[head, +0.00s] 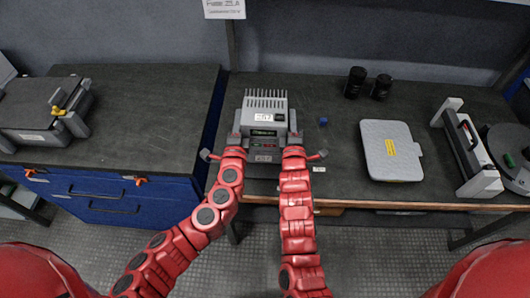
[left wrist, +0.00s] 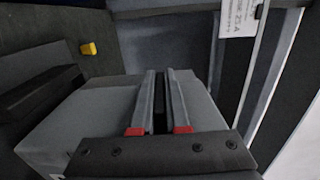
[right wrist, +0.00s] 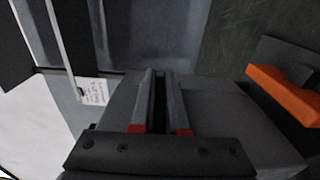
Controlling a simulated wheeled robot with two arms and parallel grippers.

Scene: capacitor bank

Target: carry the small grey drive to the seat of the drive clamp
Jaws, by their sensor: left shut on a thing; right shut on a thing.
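The small grey drive (head: 265,106) has a finned top and a white label and shows near the middle of the bench in the head view. My left gripper (head: 237,138) is shut on its left side, and my right gripper (head: 292,138) is shut on its right side. In both wrist views the closed fingers lie against a grey body. A darker grey block (head: 264,157) with a label shows in front of and below the drive; I cannot tell whether the drive touches it. I cannot tell for sure which fixture is the drive clamp.
A grey flat case (head: 390,152) lies right of the drive, with a small blue cube (head: 323,121) between. Two black cylinders (head: 356,82) stand behind. A white-and-grey device (head: 470,150) is at far right. A grey device (head: 42,115) with a yellow part sits on the left blue cabinet.

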